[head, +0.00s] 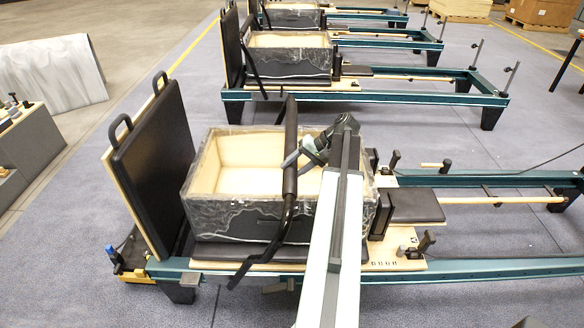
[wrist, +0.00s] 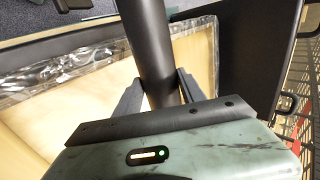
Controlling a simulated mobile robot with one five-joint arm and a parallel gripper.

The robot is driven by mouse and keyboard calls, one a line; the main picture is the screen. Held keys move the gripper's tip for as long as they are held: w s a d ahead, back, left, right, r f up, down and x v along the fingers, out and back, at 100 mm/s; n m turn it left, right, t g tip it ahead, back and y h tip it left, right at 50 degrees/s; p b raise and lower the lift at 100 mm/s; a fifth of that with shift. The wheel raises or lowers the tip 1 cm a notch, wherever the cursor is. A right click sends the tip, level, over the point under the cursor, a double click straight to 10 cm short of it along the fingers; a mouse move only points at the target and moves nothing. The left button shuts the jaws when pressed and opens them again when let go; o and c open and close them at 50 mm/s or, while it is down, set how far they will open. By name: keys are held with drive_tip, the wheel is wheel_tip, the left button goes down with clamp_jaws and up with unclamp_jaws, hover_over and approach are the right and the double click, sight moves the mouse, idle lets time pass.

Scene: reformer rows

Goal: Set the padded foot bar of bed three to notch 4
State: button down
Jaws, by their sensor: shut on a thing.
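The black padded foot bar (head: 291,135) of the nearest teal-framed reformer rises across an open box on that bed. Its lower arm (head: 262,262) bends down to the near rail. My gripper (head: 292,160) reaches it from the right and is shut on the bar. In the wrist view the bar (wrist: 146,35) passes between the two fingers of my gripper (wrist: 160,88), one on each side. The notches and any bed number cannot be made out.
The open box (head: 225,222), wrapped in clear film, sits under the bar. An upright black padded board (head: 155,165) stands left of it. Another reformer (head: 370,97) stands behind, with bare floor between.

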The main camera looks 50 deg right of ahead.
drive_tip(key=shift+s+d+f, duration=0.4)
drive_tip(key=shift+s, duration=0.05)
drive_tip(key=c, duration=0.7)
unclamp_jaws()
drive_tip(key=shift+d+f, duration=0.1)
drive_tip(key=shift+w+a, duration=0.1)
drive_tip(key=shift+a, duration=0.1)
drive_tip(key=p+v, duration=0.6)
drive_tip(key=v, duration=0.2)
drive_tip(key=shift+w, duration=0.1)
